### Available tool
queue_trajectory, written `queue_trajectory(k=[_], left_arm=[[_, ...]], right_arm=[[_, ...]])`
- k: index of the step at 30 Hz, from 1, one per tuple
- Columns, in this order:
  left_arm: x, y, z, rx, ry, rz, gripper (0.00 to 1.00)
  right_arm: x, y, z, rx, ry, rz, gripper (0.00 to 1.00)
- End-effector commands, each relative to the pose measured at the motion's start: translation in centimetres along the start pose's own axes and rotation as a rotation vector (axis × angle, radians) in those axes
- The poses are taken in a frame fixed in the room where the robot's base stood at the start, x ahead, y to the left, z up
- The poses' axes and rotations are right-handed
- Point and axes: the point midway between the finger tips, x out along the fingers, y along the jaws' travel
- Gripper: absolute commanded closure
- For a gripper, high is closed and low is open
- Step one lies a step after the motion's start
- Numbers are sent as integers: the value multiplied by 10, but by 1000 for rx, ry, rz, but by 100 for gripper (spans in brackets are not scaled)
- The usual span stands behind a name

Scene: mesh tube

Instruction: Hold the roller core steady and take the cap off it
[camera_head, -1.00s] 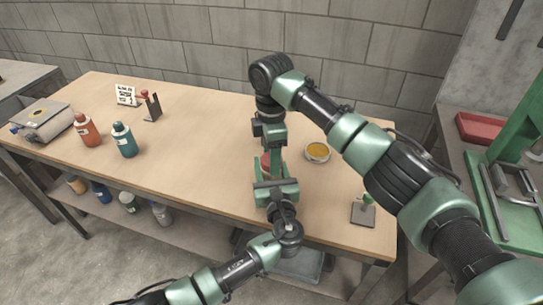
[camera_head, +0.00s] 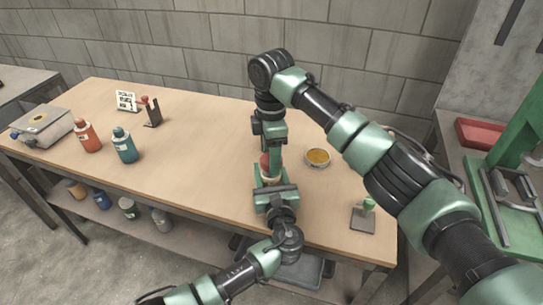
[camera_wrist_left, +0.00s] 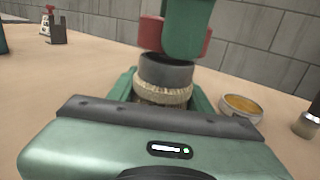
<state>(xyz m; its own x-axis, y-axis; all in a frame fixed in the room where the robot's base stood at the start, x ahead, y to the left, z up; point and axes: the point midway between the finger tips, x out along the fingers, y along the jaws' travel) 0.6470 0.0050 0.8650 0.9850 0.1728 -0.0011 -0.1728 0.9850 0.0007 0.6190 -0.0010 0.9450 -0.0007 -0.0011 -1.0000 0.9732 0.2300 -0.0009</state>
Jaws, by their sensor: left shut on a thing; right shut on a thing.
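The roller core stands between my grippers: in the left wrist view it is a dark grey cylinder (camera_wrist_left: 166,72) with a pale mesh band (camera_wrist_left: 163,95) below. My left gripper (camera_head: 270,184) is shut around its lower part, which its jaws hide. The red cap (camera_wrist_left: 150,33) is above the core; it also shows as a small red patch in the head view (camera_head: 264,162). My right gripper (camera_head: 268,157) comes down from above and is shut on the cap, its green fingers (camera_wrist_left: 187,30) covering the cap's middle. Whether cap and core still touch is hard to tell.
An amber-filled round dish (camera_head: 317,157) sits right of the grippers, and a small stand with a green knob (camera_head: 363,217) is at the front right. Orange (camera_head: 88,136) and teal (camera_head: 124,146) bottles stand at the left. The table (camera_head: 200,150) is clear in the middle.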

Motion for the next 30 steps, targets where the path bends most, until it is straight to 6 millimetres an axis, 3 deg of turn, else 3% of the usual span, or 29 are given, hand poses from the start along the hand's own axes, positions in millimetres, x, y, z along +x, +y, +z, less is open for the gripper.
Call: queue_trajectory(k=[9,16,17,19,30], left_arm=[[0,0,1,-1,-1,-1,100],[0,0,1,-1,-1,-1,100],[0,0,1,-1,-1,-1,45],[0,0,1,-1,-1,-1,26],[-2,0,0,-1,0,-1,25]], right_arm=[[-36,0,0,0,1,2,96],[-39,0,0,0,0,1,96],[-39,0,0,0,0,1,96],[-39,0,0,0,0,1,96],[-38,0,0,0,0,1,96]])
